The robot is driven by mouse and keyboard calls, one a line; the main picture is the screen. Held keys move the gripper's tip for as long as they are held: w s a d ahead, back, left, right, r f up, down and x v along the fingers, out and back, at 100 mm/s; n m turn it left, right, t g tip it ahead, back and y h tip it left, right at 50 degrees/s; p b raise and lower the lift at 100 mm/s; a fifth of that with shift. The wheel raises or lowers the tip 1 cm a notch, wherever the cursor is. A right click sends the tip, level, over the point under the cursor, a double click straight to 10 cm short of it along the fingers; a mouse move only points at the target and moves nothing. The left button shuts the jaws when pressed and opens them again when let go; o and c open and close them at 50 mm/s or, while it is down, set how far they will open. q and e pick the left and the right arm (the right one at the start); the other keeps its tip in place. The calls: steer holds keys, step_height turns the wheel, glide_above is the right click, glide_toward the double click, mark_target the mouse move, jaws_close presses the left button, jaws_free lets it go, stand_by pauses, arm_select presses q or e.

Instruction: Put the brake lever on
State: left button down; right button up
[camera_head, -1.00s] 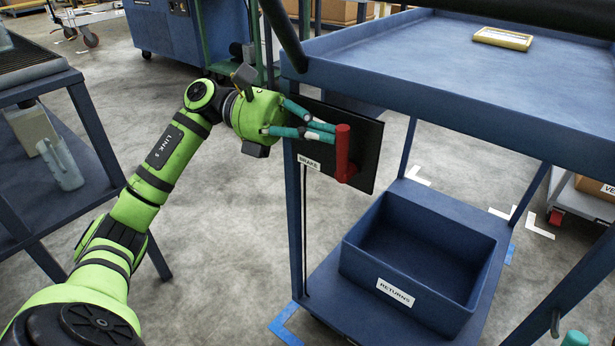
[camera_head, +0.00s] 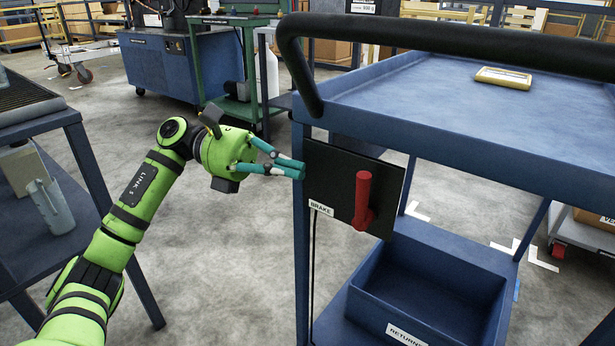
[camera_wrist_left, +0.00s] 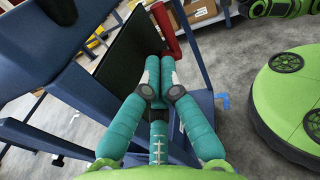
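The red brake lever (camera_head: 363,200) stands upright on a black plate (camera_head: 337,184) fixed to the blue trolley, beside a BRAKE label (camera_head: 321,208). My left gripper (camera_head: 297,169) is to the left of the lever, near the plate's left edge and apart from the lever. Its teal fingers are drawn together with nothing between them. In the left wrist view the fingertips (camera_wrist_left: 156,88) meet, and the red lever (camera_wrist_left: 164,30) shows beyond them beside the dark plate (camera_wrist_left: 128,55). My right gripper is not in view.
The trolley's black handle (camera_head: 440,45) runs above the plate. A blue RETURNS bin (camera_head: 365,305) sits on the lower shelf. A yellow-framed item (camera_head: 503,78) lies on the top tray (camera_head: 430,95). A workbench (camera_head: 40,115) stands at left, with open floor between.

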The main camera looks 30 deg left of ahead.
arm_select(q)
steer(key=a, duration=0.3)
steer(key=s+a, duration=0.1)
steer(key=a, duration=0.1)
steer(key=shift+a+r+p, duration=0.15)
steer(key=shift+a+p, duration=0.15)
steer(key=shift+p, duration=0.1)
